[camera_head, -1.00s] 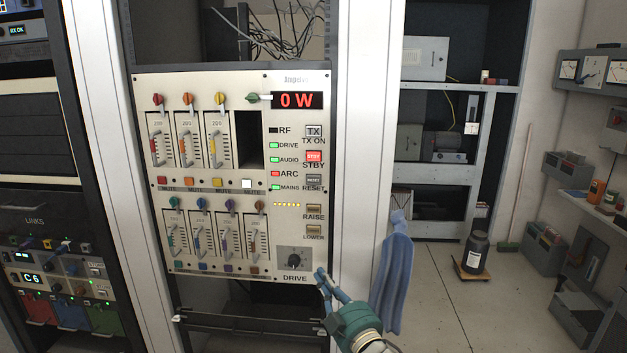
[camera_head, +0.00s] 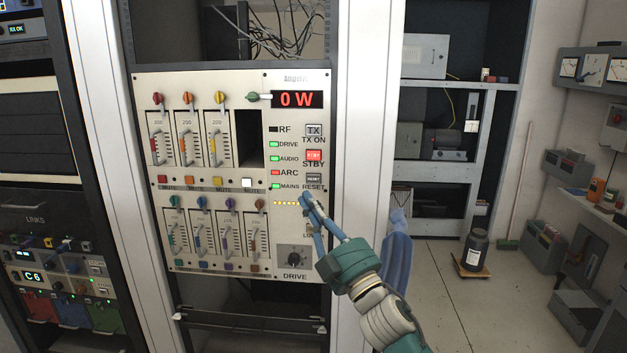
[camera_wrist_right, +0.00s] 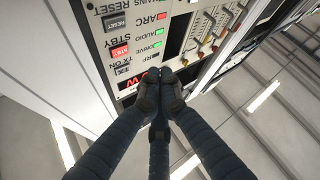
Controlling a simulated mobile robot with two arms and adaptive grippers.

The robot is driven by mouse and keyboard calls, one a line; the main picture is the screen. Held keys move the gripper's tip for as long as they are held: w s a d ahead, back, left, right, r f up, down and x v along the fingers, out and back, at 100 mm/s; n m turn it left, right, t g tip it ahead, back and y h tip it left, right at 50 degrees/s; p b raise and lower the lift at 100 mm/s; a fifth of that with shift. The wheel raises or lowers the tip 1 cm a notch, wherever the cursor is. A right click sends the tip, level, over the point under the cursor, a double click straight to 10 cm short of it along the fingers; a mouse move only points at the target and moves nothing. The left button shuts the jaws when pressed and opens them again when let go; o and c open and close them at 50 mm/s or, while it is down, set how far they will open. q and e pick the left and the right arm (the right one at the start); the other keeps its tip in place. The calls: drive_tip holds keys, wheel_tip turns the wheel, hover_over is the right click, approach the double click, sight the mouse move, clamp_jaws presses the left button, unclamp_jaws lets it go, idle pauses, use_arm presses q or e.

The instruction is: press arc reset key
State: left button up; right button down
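The grey reset key (camera_head: 314,179) is on the right side of the white transmitter panel (camera_head: 205,80), with the word RESET printed just below it. The ARC lamp (camera_head: 275,172) to its left is lit red. My right gripper (camera_head: 311,202) has its fingertips together in front of the panel, just below the reset key, and hides the RAISE key and most of the LOWER key. I cannot tell whether it touches the panel. In the right wrist view the fingers (camera_wrist_right: 161,84) meet at their tips, and the reset key (camera_wrist_right: 115,22) shows up and left of them. My left gripper is out of view.
Above the reset key are the red STBY key (camera_head: 314,156) and the grey TX ON key (camera_head: 314,131). The display (camera_head: 297,99) reads 0 W. The DRIVE knob (camera_head: 294,257) is below. A pale rack post (camera_head: 358,120) stands right of the panel.

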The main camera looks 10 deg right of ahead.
sight(314, 179)
drive_tip(key=shift+w, duration=0.1)
drive_tip(key=shift+w+d+b, duration=0.4)
drive_tip(key=shift+w+b, duration=0.15)
drive_tip(key=shift+w, duration=0.85)
drive_tip(key=shift+w+d+b, duration=0.4)
drive_tip(key=shift+w+b, duration=0.2)
drive_tip(key=shift+w, duration=0.75)
drive_tip(key=shift+w+d+b, duration=0.4)
drive_tip(key=shift+w+b, duration=0.15)
drive_tip(key=shift+w, duration=0.85)
drive_tip(key=shift+w, duration=0.1)
drive_tip(key=shift+w+d, duration=0.1)
drive_tip(key=shift+w, duration=0.2)
drive_tip(key=shift+w+d, duration=0.1)
drive_tip(key=shift+w, duration=0.2)
drive_tip(key=shift+s, duration=0.1)
drive_tip(key=shift+s+a, duration=0.2)
drive_tip(key=shift+s, duration=0.45)
drive_tip(key=shift+s+p, duration=0.1)
drive_tip(key=shift+p, duration=0.25)
